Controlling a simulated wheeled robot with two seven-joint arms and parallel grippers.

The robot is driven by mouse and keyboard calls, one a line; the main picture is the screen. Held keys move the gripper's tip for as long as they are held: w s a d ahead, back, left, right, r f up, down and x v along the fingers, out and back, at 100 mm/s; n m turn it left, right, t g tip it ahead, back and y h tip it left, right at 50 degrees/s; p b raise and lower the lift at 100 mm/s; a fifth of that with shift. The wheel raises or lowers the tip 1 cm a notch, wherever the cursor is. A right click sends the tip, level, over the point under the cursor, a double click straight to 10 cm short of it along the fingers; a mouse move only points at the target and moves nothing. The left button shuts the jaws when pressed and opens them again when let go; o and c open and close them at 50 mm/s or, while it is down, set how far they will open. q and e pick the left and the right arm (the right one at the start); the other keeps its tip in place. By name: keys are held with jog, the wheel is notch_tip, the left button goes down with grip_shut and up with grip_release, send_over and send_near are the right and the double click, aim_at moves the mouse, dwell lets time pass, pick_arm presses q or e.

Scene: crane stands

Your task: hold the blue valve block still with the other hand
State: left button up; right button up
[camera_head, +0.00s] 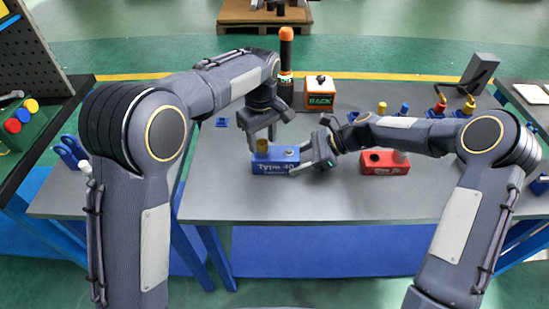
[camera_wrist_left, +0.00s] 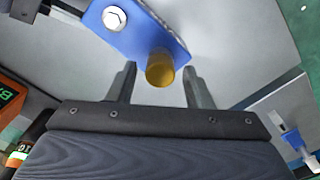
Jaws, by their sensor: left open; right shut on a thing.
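The blue valve block (camera_head: 276,166), lettered "Type 40", lies on the grey table near its middle. A brass cylinder (camera_head: 262,146) stands up at its left end. My right gripper (camera_head: 304,163) is shut on the right end of the block. My left gripper (camera_head: 261,134) is open above the block's left end. In the left wrist view the blue block (camera_wrist_left: 120,30) with a white hex fitting is at the top. There the brass cylinder (camera_wrist_left: 160,70) shows between the open left fingers (camera_wrist_left: 160,88), apart from both.
A red block (camera_head: 382,169) lies right of my right gripper. A box lettered "BACK" (camera_head: 320,95) and an orange-capped cylinder (camera_head: 286,50) stand at the back. A small blue part (camera_head: 221,122) lies at left. The table's front is clear.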

pick_arm(q)
jog(key=m, duration=1.3)
jog(key=shift+m, duration=0.4)
grip_shut()
jog(key=shift+r, duration=0.15)
